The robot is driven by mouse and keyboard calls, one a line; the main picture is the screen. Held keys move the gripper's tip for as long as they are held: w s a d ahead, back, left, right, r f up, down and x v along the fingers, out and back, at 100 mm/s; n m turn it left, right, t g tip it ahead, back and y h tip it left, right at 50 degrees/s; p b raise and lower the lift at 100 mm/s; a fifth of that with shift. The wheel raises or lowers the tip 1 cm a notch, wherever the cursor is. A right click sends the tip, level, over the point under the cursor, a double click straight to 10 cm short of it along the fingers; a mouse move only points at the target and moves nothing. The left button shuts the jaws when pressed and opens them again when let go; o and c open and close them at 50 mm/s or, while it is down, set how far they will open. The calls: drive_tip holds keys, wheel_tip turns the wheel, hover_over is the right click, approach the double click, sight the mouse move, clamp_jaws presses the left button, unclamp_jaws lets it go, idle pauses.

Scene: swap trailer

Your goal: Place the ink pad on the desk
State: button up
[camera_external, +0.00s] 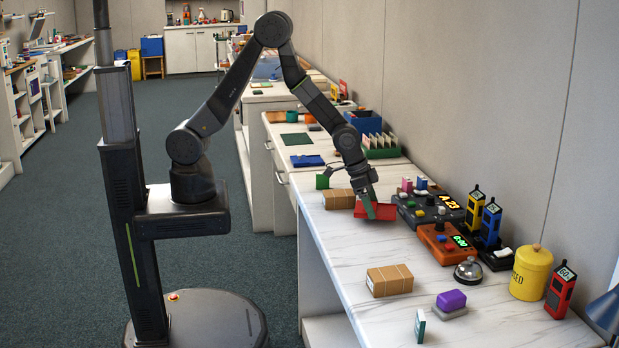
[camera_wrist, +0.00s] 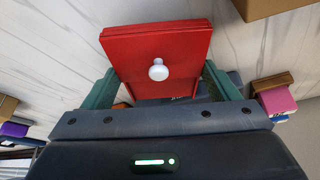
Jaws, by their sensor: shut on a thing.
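A flat red case with a white knob, which looks like the ink pad (camera_wrist: 165,42), is held between the green fingers of my gripper (camera_wrist: 160,82). In the external view the red pad (camera_external: 384,211) is tilted at the tips of my gripper (camera_external: 370,209), low over the white marble-patterned desk (camera_external: 335,246). I cannot tell whether the pad touches the desk top. It is close to the dark console (camera_external: 428,208) on its right and the brown boxes on its left. The far side of the pad is partly hidden by the fingers.
Brown boxes (camera_external: 338,199) stand left of the pad; another box (camera_external: 389,280) lies in front. An orange device (camera_external: 445,243), a bell (camera_external: 468,270), a purple block (camera_external: 451,300) and a yellow canister (camera_external: 531,272) stand to the right. Desk between the pad and front box is bare.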

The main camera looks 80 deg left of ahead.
drive_tip(key=shift+f, duration=1)
drive_tip(key=shift+f, duration=0.25)
drive_tip(key=o, duration=1.2)
drive_tip(key=shift+r, duration=0.1)
drive_tip(key=shift+c, duration=0.2)
drive_tip(key=shift+r, duration=0.15)
drive_tip(key=shift+r, duration=0.25)
drive_tip(key=v, duration=1.1)
drive_tip(key=shift+s+r, duration=0.2)
drive_tip(key=shift+r, duration=0.05)
